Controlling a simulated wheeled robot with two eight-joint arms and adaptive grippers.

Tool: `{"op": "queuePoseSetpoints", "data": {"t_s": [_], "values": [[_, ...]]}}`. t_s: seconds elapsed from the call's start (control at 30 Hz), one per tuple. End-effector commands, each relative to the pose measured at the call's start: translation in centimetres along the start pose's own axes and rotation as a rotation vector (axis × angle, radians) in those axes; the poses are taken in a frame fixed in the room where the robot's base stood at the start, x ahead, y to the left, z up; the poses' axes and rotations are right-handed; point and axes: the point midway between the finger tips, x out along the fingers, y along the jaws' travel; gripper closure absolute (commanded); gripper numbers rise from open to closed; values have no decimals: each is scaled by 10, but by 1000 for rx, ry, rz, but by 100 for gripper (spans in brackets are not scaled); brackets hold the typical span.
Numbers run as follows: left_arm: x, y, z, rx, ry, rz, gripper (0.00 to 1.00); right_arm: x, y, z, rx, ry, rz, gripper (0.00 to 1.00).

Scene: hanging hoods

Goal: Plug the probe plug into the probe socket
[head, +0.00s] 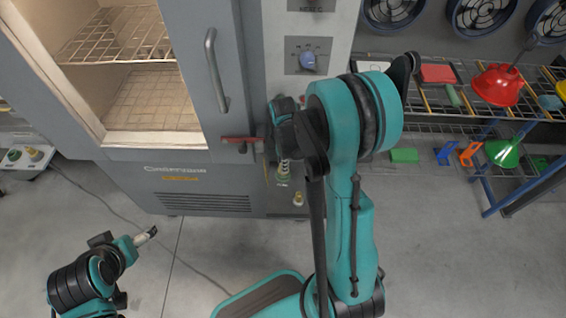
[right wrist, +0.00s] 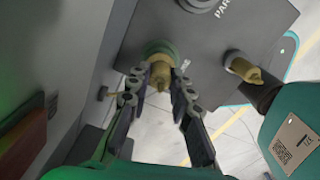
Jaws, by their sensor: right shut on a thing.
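In the right wrist view, my right gripper (right wrist: 161,82) is shut on a brass-coloured piece (right wrist: 160,75), which looks like the probe plug. The piece lines up with a round green collar (right wrist: 160,48) on a dark grey panel. I cannot tell whether it is seated in the collar or only in front of it. A second brass-coloured fitting (right wrist: 242,68) sits on the panel to the right. In the head view, my right arm covers much of this area, beside the grey cabinet (head: 190,180). My left gripper (head: 147,237) is low at the left, its finger opening unclear.
The cabinet's chamber (head: 130,80) stands open, with wire racks inside. A red handle (head: 242,140) is close to my right wrist. A blue knob (head: 308,61) is above it. A rack with red and green items (head: 500,85) stands at right. A cable crosses the floor.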

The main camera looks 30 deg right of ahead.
Motion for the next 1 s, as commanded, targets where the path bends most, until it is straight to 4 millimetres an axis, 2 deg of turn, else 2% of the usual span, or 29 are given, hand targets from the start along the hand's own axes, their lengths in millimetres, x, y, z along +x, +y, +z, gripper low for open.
{"op": "queuePoseSetpoints", "data": {"t_s": [0.27, 0.3, 0.4, 0.77, 0.87, 1.0], "values": [[5, 0, 3, 0, 0, 0, 14, 6, 0, 0, 0, 0, 0, 100], [5, 0, 4, 0, 0, 0, 14, 7, 0, 0, 0, 0, 0, 77], [4, 0, 3, 0, 0, 0, 14, 6, 0, 0, 0, 0, 0, 55], [4, 0, 3, 0, 0, 0, 14, 1, 0, 0, 0, 0, 0, 55], [4, 0, 3, 0, 0, 0, 14, -12, 0, 0, 0, 0, 0, 55], [4, 0, 3, 0, 0, 0, 14, -41, 0, 0, 0, 0, 0, 55]]}}
